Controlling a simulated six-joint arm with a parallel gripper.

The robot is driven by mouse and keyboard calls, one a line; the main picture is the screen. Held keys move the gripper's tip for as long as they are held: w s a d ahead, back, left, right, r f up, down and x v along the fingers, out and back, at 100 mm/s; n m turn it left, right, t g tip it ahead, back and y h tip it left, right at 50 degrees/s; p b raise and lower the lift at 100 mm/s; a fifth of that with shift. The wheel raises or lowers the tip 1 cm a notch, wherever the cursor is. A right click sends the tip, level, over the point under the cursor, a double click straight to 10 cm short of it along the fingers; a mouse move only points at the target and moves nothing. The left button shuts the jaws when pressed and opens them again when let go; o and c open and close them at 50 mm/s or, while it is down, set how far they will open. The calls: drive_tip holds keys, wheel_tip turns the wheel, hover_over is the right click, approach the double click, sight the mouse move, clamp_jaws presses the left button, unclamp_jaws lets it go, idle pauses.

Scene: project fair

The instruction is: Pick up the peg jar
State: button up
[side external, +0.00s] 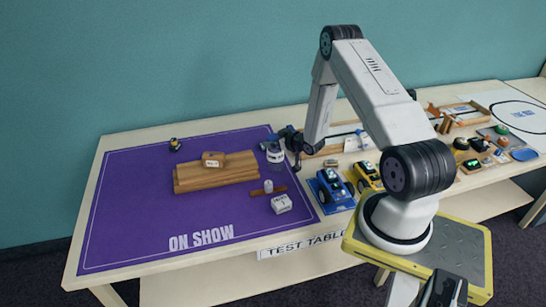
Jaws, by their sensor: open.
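A small jar-like thing with a pale band (275,156) stands near the right edge of the purple mat (130,205). It looks like the peg jar, but it is too small to read any label. My gripper (284,142) is at the end of the arm, right beside this jar and just above it in the picture. Its jaws are open. The dark fingers are small and partly merge with the jar's top, so I cannot tell whether they are around it or apart from it.
A stack of wooden boards (215,172) lies left of the jar. A small white cylinder on a brown strip (268,187) and a white box (281,204) are in front. Blue (332,187) and yellow (367,176) toy cars stand right. The mat's left side is mostly clear.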

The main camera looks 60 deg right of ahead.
clamp_jaws()
drive_tip(key=shift+r, duration=0.15)
drive_tip(key=shift+r, duration=1.05)
drive_tip(key=s+a+r, duration=0.7)
drive_tip(key=s+r, duration=0.3)
drive_tip(key=s, duration=0.2)
drive_tip(key=shift+a+r, duration=0.15)
drive_tip(key=shift+r, duration=0.2)
idle(0.5)
